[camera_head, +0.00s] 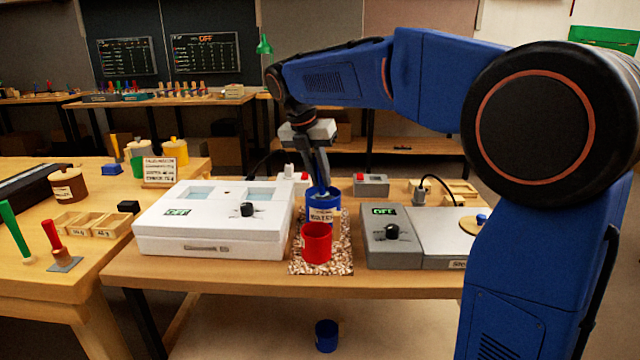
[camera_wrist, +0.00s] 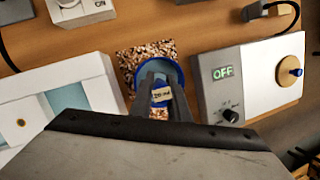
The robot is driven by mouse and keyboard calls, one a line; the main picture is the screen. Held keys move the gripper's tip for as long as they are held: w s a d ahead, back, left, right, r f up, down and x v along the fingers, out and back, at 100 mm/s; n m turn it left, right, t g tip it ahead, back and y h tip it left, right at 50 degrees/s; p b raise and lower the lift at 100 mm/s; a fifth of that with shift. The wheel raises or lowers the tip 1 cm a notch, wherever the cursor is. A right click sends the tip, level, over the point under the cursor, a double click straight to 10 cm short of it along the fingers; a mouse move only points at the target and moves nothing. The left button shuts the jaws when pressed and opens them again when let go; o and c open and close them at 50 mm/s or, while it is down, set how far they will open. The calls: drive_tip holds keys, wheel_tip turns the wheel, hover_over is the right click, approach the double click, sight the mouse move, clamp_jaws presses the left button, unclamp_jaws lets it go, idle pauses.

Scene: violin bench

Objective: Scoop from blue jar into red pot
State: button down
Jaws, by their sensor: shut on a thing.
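The blue jar (camera_head: 323,212), with a pale label, stands upright on a speckled mat between two devices. The red pot (camera_head: 317,244) stands just in front of it on the same mat. My gripper (camera_head: 321,184) points down at the blue jar's mouth. In the wrist view my gripper (camera_wrist: 161,90) is shut on a small blue scoop (camera_wrist: 162,94) with a "20 ml"-like tag, and the jar's blue rim (camera_wrist: 180,73) shows around the fingers. The scoop's bowl and the jar's contents are hidden. The red pot is hidden in the wrist view.
A white box device (camera_head: 210,242) stands left of the mat (camera_head: 340,262). A grey device (camera_head: 388,252) reading OFF stands close on the right. A red-buttoned box (camera_head: 371,185) is behind. A blue cup (camera_head: 326,336) is below the bench.

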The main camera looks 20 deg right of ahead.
drive_tip(key=shift+r, duration=5.3)
